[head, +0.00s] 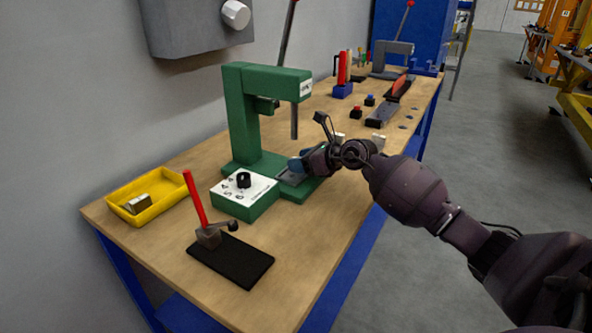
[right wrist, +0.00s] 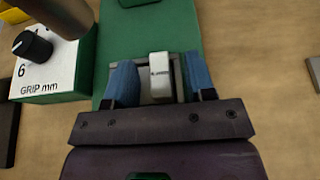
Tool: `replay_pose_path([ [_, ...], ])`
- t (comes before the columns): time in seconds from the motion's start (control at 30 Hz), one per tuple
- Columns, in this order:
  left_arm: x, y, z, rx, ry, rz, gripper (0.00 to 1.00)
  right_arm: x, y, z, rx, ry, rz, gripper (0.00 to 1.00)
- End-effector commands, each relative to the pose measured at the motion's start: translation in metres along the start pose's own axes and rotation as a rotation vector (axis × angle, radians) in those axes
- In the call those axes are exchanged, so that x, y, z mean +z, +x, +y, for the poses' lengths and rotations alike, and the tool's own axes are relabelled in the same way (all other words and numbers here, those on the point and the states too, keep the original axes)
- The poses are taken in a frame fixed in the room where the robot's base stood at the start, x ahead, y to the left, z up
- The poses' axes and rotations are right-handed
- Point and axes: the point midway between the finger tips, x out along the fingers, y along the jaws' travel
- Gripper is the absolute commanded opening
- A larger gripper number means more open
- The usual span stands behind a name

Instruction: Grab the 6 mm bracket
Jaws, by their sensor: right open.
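My right gripper (head: 298,166) is low over the base of the green press (head: 240,120). In the right wrist view, its blue fingertips (right wrist: 160,82) stand apart, open. A small pale grey metal block (right wrist: 160,72) with tiny, unreadable lettering lies between them, with a gap at each side; it may be the bracket. It rests on a grey plate on the press's green base (right wrist: 185,35). In the head view the gripper hides this block. Another grey metal piece (head: 138,203) sits in the yellow tray (head: 160,207). My left gripper is not in view.
A dial box (head: 245,193), marked "GRIP mm" with a 6 in the wrist view (right wrist: 47,75), stands beside the press base. The press column rises close by. Several tools stand farther back.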

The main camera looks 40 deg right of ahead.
Motion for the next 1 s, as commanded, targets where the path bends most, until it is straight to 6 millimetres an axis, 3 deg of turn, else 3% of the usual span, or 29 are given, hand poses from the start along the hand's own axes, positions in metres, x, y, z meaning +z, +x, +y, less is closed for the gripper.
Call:
replay_pose_path([
  [0.17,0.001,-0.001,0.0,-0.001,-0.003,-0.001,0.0,0.001,-0.001,0.0,0.0,-0.001,-0.001,0.5],
  [0.5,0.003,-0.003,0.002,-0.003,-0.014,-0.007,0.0,0.001,-0.001,0.0,0.0,0.0,-0.001,0.0],
  [0.8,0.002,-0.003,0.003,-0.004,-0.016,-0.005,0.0,0.003,-0.002,0.0,0.0,-0.001,-0.002,0.0],
  [1.0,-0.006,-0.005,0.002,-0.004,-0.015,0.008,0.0,0.024,-0.01,-0.001,-0.002,-0.005,-0.007,0.0],
])
